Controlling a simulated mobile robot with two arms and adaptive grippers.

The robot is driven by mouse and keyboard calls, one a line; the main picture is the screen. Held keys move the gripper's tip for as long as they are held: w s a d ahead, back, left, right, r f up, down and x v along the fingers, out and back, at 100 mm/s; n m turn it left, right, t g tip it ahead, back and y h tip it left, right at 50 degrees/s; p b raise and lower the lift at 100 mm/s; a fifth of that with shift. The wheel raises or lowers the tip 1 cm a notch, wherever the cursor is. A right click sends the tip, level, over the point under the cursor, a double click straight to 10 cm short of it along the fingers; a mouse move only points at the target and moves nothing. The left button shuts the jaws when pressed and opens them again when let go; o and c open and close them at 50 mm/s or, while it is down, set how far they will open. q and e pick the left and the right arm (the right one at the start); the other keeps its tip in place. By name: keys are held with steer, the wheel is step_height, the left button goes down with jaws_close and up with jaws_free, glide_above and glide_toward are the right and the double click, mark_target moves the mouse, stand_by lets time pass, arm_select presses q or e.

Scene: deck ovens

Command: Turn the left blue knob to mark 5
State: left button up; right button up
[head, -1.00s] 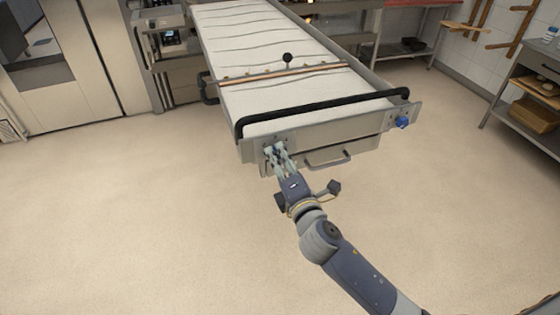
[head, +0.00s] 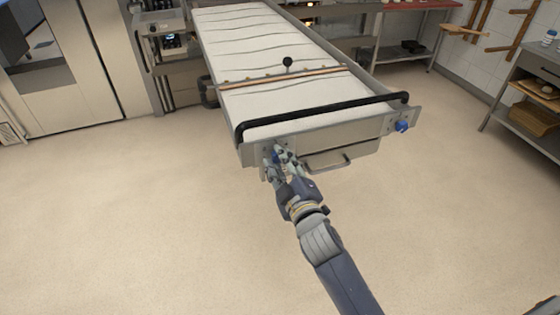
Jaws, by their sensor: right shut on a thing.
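The left blue knob (head: 275,157) is on the left end of the loader's front panel. Only a small blue patch of it shows between my fingers. My right gripper (head: 277,155) is shut on this knob, with its wrist rolled to one side. The knob's mark and pointer are hidden or too small to read. The right blue knob (head: 402,126) is on the right end of the same panel, with nothing touching it. My left gripper is not in the head view.
The loader (head: 330,138) has a long white belt and a black push bar (head: 320,114) above the panel. A metal handle (head: 328,165) sticks out below, right of my gripper. Shelves stand at the right. The floor around is clear.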

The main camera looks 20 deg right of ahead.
steer(key=shift+d+m+p, duration=0.2)
steer(key=shift+m+p, duration=1.55)
steer(key=shift+m, duration=3.3)
steer(key=shift+d+m+p, duration=0.15)
steer(key=shift+m+p, duration=1.6)
steer(key=shift+m, duration=3.3)
steer(key=o, duration=1.1)
steer(key=s, duration=1.2)
steer(key=shift+d, duration=0.2)
